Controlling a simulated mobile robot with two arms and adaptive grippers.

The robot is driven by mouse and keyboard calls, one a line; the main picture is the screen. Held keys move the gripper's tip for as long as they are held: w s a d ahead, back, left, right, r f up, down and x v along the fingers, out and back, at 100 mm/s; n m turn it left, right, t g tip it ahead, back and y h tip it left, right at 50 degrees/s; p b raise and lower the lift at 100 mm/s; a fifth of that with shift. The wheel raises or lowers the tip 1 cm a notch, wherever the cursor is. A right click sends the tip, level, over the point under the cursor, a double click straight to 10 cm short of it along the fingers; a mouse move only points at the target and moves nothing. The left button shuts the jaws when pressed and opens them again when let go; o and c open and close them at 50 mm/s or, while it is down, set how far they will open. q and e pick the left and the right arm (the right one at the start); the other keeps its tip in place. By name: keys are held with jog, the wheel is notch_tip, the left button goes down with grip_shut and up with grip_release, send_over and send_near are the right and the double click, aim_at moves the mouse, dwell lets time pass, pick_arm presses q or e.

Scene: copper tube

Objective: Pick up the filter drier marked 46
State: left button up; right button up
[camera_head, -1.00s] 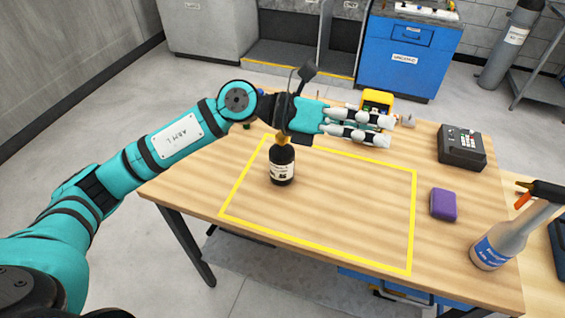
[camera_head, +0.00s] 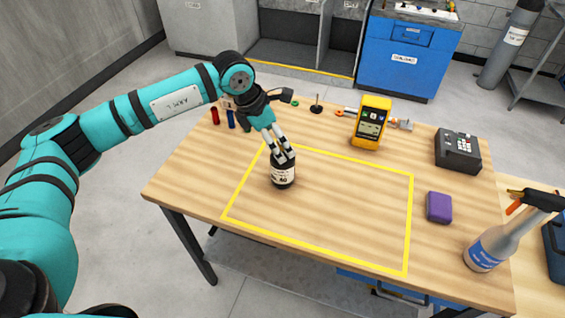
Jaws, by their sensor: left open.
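A dark, bottle-shaped filter drier (camera_head: 283,179) with a white label stands upright on the wooden table, inside the yellow outline near its left side. The label's number is too small to read surely. My left gripper (camera_head: 283,157) points down at the drier's top from above and behind. Its pale fingers are open and hide the drier's neck. I cannot tell whether they touch it. My right gripper is not in view.
A yellow meter (camera_head: 371,122) stands at the back. A dark grey device (camera_head: 458,150), a purple block (camera_head: 439,207) and a grey bottle (camera_head: 491,248) are at the right. Small red and blue cylinders stand back left. The outlined area (camera_head: 340,215) is mostly clear.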

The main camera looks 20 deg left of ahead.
pick_arm(q)
jog(key=shift+x, duration=0.85)
jog(key=shift+w+d+f+p, duration=0.2)
jog(key=shift+d+f+p, duration=0.1)
jog(key=shift+f+p, duration=0.25)
jog(key=p+x, duration=0.1)
jog(key=x, duration=0.2)
jog(key=shift+w+d+f+p, duration=0.15)
jog(key=shift+w+d+p, duration=0.05)
jog(key=shift+p, duration=0.2)
jog(key=shift+w+f, duration=0.1)
jog(key=shift+f, duration=0.25)
jog(key=shift+c, duration=0.2)
jog(key=shift+c, duration=1.3)
jog(key=c, duration=1.4)
jog(key=shift+r, duration=0.1)
jog(key=shift+c, duration=0.6)
